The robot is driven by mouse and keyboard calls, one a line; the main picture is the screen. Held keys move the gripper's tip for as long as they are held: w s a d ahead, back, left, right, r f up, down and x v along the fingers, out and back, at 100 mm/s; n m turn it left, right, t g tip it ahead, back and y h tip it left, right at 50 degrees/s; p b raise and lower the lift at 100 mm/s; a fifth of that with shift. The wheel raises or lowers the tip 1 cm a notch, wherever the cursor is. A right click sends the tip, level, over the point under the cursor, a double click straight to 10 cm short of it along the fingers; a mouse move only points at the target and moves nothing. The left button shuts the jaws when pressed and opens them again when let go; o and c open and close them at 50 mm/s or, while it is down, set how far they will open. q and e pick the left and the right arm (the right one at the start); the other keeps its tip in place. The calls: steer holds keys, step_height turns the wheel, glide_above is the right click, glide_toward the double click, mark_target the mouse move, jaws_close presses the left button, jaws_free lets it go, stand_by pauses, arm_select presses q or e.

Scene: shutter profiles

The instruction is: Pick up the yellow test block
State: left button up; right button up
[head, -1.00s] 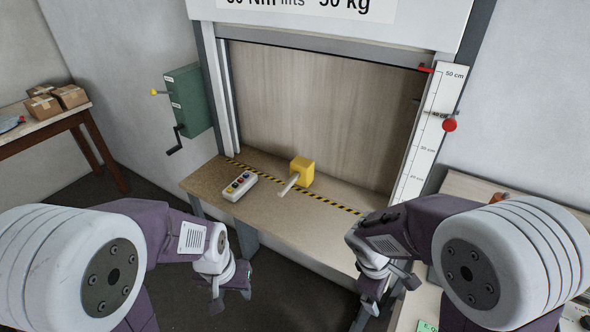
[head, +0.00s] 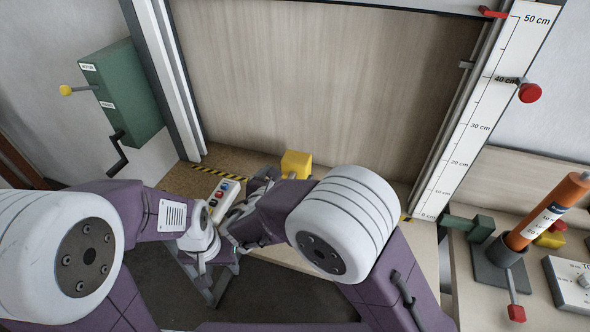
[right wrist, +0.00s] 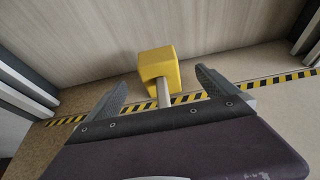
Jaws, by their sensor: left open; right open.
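The yellow test block (head: 296,163) sits on the wooden bench below the shutter opening, partly hidden by my right arm in the head view. In the right wrist view the block (right wrist: 158,68) is straight ahead, with its pale handle (right wrist: 163,92) pointing towards me. My right gripper (right wrist: 160,88) is open, its two fingers on either side of the handle with a gap to each; I cannot tell whether it touches. In the head view my right gripper (head: 265,178) is mostly hidden by its arm. My left gripper (head: 208,272) is open and empty in front of the bench.
A push-button box (head: 222,198) lies left of the block, close to my right arm. A black-yellow stripe (right wrist: 222,88) crosses the bench. A green crank box (head: 122,98) hangs at left. An orange cylinder (head: 545,212) leans in a stand at right.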

mark_target(293, 166)
steer(key=x, duration=0.8)
steer(key=shift+w+r+p, duration=0.15)
steer(key=shift+w+p, duration=0.05)
steer(key=shift+p, duration=0.15)
steer(key=shift+w+a, duration=0.1)
steer(key=shift+w, duration=0.25)
steer(key=shift+s, duration=0.15)
steer(key=c, duration=1.5)
